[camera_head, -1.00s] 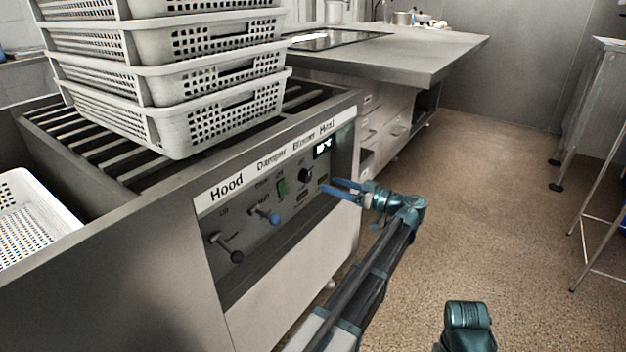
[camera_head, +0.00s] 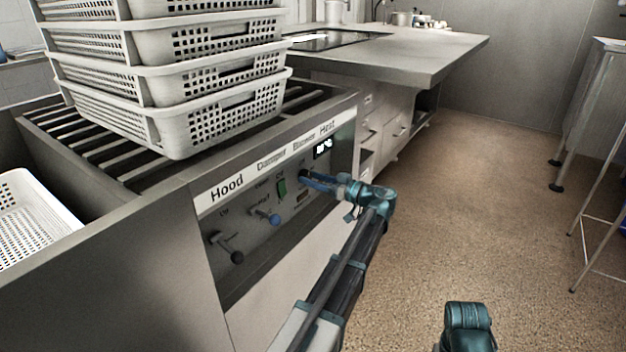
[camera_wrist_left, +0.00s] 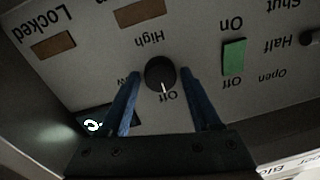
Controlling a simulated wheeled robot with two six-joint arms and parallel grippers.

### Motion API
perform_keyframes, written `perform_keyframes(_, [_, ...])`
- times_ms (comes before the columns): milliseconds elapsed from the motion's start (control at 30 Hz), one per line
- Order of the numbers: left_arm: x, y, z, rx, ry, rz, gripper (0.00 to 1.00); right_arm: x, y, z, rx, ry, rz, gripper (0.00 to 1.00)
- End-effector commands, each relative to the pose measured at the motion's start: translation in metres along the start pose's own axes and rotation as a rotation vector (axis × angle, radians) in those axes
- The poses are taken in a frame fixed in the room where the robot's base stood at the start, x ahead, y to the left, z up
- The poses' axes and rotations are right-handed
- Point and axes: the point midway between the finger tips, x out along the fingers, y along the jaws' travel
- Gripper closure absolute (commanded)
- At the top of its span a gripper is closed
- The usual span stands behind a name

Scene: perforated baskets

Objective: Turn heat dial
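The heat dial (camera_wrist_left: 160,73) is a round black knob with a white pointer line, on the grey control panel (camera_wrist_left: 75,85). In the upside-down left wrist view its line points at the label "Off"; "High" is printed on the opposite side. My left gripper (camera_wrist_left: 161,76) is open, its two blue fingers on either side of the knob, with a gap visible on each side. In the head view the left gripper (camera_head: 306,182) is at the panel below the "Heat" heading, and its fingers mostly cover the dial. My right gripper is not in view.
The panel also has a green switch (camera_head: 282,188), a blue-tipped lever (camera_head: 272,218), a black-tipped lever (camera_head: 236,256) and a lit display (camera_head: 322,147). Stacked perforated baskets (camera_head: 190,130) stand on the slatted top above.

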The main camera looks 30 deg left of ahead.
Motion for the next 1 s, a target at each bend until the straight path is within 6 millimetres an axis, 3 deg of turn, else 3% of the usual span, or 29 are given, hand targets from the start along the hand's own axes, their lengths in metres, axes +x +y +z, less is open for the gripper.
perform_keyframes(33, [-0.0002,0.0000,0.0000,0.000,0.000,0.000,0.47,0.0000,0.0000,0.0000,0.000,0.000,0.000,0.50])
perform_keyframes(333, [-0.0003,0.0000,0.0000,0.000,0.000,0.000,1.00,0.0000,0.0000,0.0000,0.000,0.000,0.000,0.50])
perform_keyframes(667, [-0.0004,0.0000,0.0005,0.048,0.003,-0.001,1.00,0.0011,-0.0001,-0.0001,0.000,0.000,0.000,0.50])
perform_keyframes(1000, [-0.0004,0.0001,0.0015,0.304,0.017,-0.004,1.00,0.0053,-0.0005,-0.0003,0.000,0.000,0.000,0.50])
